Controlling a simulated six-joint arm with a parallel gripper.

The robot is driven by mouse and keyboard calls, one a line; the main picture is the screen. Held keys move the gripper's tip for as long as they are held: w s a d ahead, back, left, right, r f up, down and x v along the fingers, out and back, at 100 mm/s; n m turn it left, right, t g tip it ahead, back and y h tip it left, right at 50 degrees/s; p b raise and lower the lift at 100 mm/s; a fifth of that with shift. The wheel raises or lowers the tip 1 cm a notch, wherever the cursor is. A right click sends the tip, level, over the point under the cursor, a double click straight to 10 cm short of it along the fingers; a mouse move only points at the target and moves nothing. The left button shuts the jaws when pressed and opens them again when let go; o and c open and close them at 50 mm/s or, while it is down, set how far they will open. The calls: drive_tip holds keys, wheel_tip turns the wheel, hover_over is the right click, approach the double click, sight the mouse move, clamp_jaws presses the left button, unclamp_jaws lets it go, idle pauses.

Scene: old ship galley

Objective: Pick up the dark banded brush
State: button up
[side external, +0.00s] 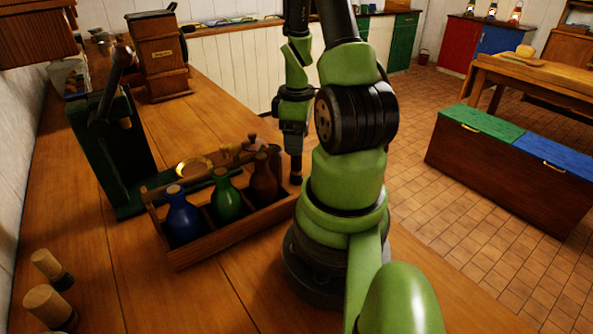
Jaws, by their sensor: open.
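I cannot make out the dark banded brush for certain. My gripper (295,160) points down just right of the wooden bottle caddy (212,240), partly behind my own arm. Its jaws are open, but the gap between the fingers is too small to see clearly. A small brown tip (296,180) shows right at the fingertips; I cannot tell what it belongs to. Two short pale wooden pieces with dark lower parts, one farther back (46,264) and one nearer (48,305), stand at the lower left, well away from my gripper; I cannot tell whether either is a brush.
The caddy holds a blue bottle (183,215), a green bottle (227,195) and brown ones (264,178). A dark green lever press (110,150) stands behind it on the counter (110,275). A wooden grinder (158,60) is farther back. The counter's front left is mostly clear.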

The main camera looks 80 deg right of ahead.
sight(297, 169)
drive_tip(key=shift+f, duration=3.25)
drive_tip(key=shift+c, duration=0.2)
drive_tip(key=c, duration=1)
